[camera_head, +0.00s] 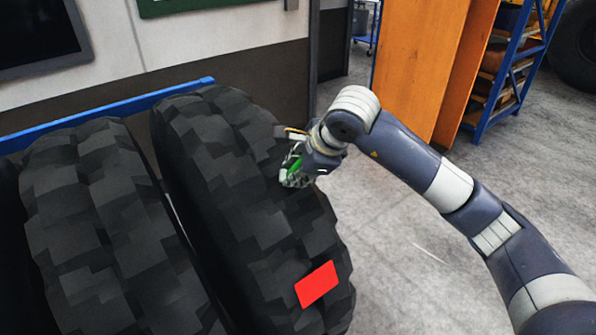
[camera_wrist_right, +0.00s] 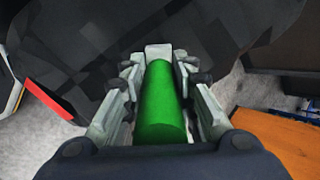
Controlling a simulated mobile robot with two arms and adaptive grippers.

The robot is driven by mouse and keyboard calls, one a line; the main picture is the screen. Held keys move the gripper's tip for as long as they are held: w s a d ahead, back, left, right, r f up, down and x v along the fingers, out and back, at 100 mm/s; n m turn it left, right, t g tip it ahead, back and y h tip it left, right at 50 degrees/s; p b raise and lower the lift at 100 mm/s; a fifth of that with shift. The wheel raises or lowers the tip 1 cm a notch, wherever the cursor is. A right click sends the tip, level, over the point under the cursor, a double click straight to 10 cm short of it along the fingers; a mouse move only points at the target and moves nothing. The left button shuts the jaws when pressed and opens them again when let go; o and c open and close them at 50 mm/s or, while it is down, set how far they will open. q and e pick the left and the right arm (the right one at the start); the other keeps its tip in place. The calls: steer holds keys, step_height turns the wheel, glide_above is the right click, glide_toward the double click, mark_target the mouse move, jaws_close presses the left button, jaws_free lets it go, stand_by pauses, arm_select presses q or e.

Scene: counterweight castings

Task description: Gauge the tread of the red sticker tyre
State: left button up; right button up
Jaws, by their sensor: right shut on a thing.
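The red sticker (camera_head: 317,285) is on the tread of the right-hand tyre (camera_head: 235,160) in the head view. In the right wrist view the sticker (camera_wrist_right: 48,97) shows at the left, edge-on, on the dark tyre (camera_wrist_right: 140,40). My right gripper (camera_head: 294,176) is beside the tyre's tread, above and left of the sticker in the head view. It is shut on a green cylindrical tool (camera_wrist_right: 161,105), which lies between its fingers; its far end points at the tyre. I cannot tell whether the tool touches the tread. My left gripper is not in view.
Another large tyre (camera_head: 105,215) stands to the left on the same blue rack (camera_head: 110,112). An orange cabinet (camera_head: 418,60) and blue shelving (camera_head: 515,75) stand behind my right arm. The grey floor (camera_head: 400,245) right of the tyre is clear.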

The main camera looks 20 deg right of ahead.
steer(key=shift+w+a+f+b, duration=0.1)
steer(key=shift+w+f+b, duration=0.1)
steer(key=shift+f+b, duration=0.1)
stand_by(0.9)
steer(key=shift+s+r, duration=0.3)
steer(key=shift+r, duration=0.3)
steer(key=shift+p+v, duration=0.5)
steer(key=shift+v, duration=1.95)
steer(key=shift+f, duration=0.1)
